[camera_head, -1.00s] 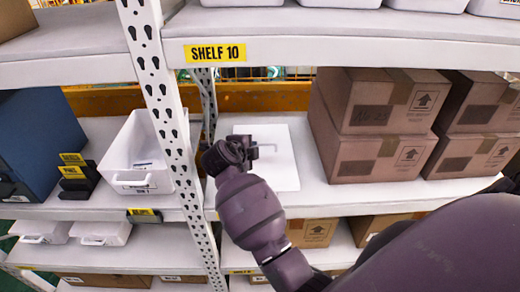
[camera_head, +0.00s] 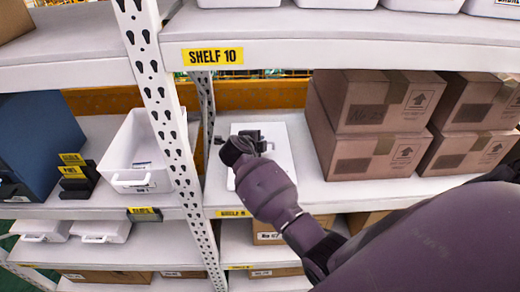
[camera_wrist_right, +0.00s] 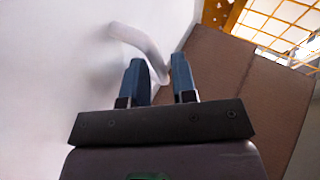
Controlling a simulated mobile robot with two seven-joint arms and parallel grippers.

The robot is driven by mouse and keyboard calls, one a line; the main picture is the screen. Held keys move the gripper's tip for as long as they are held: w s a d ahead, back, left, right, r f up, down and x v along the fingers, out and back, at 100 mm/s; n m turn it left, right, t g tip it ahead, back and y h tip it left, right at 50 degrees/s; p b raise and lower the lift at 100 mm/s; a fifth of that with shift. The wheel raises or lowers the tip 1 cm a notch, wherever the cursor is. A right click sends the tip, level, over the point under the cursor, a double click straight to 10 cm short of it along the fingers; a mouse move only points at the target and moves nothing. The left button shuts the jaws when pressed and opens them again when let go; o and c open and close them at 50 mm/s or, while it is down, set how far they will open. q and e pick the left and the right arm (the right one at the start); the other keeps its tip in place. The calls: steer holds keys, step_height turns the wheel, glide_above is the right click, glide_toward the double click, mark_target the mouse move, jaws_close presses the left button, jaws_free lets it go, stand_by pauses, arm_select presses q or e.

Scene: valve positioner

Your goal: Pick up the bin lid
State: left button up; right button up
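The bin lid (camera_head: 285,158) is a flat white panel on the shelf under the "SHELF 10" label, left of the cardboard boxes. In the right wrist view, the lid (camera_wrist_right: 55,70) fills the left side, with its pale bent handle (camera_wrist_right: 135,38) standing out from it. My right gripper (camera_head: 264,137) is over the lid in the head view and hides part of it and the handle. In the wrist view, the right gripper (camera_wrist_right: 158,65) is open, its two blue fingers apart. The handle's near end shows between the fingertips, close to the right-hand finger. My left gripper is out of view.
Stacked cardboard boxes (camera_head: 375,125) stand close to the lid's right. A perforated white post (camera_head: 165,110) rises to its left, and an upper shelf (camera_head: 350,35) hangs above. An open white bin (camera_head: 135,160) and a blue box (camera_head: 38,140) are on the left bay.

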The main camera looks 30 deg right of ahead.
jaws_close()
steer(key=shift+r, duration=0.15)
